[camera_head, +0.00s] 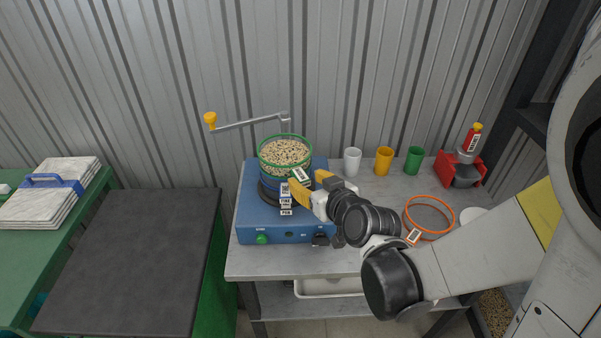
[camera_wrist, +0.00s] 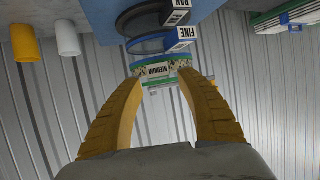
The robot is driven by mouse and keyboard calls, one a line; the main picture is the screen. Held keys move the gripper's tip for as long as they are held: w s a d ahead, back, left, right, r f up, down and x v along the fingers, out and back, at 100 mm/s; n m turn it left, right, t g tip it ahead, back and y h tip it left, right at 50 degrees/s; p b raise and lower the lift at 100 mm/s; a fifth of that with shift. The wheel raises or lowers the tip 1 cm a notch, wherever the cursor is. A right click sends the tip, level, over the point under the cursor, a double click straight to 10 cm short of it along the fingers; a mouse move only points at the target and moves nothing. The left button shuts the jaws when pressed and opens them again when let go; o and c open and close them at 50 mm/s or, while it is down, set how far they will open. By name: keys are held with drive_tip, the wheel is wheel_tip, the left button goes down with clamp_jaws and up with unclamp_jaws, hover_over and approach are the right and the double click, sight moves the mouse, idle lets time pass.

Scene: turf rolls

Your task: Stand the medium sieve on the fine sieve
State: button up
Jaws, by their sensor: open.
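The medium sieve (camera_head: 285,153), with a green rim and full of pale speckled grain, is at the top of the stack on the blue shaker. Its MEDIUM label (camera_wrist: 153,71) faces my gripper. The fine sieve (camera_wrist: 146,45), blue-rimmed with a FINE label, is directly below it in the stack; the wrist picture is upside down. The medium sieve looks seated on it, but the exact contact is hard to see. My gripper (camera_head: 303,184) is open at the front right of the medium sieve. Its fingertips (camera_wrist: 163,74) are close to either side of the label.
The pan (camera_wrist: 145,17) is under the fine sieve on the blue shaker (camera_head: 258,215). A crank arm (camera_head: 250,123) with a yellow knob reaches left behind the stack. White, yellow and green cups (camera_head: 384,161) stand right. An orange ring sieve (camera_head: 405,223) lies beside my arm.

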drive_tip(key=s+d+r+m+g+h, duration=0.2)
drive_tip(key=s+d, duration=0.4)
drive_tip(key=s, duration=0.3)
drive_tip(key=s+d+r+m+g+h+p, duration=0.1)
drive_tip(key=s+d+r+m+g+h, duration=0.1)
drive_tip(key=s+d, duration=0.5)
drive_tip(key=s+r+g, duration=0.1)
drive_tip(key=s, duration=0.2)
drive_tip(key=shift+s+r+g+h, duration=0.2)
drive_tip(key=shift+r+g+h, duration=0.1)
drive_tip(key=shift+r+h, duration=0.1)
drive_tip(key=shift+d, duration=0.1)
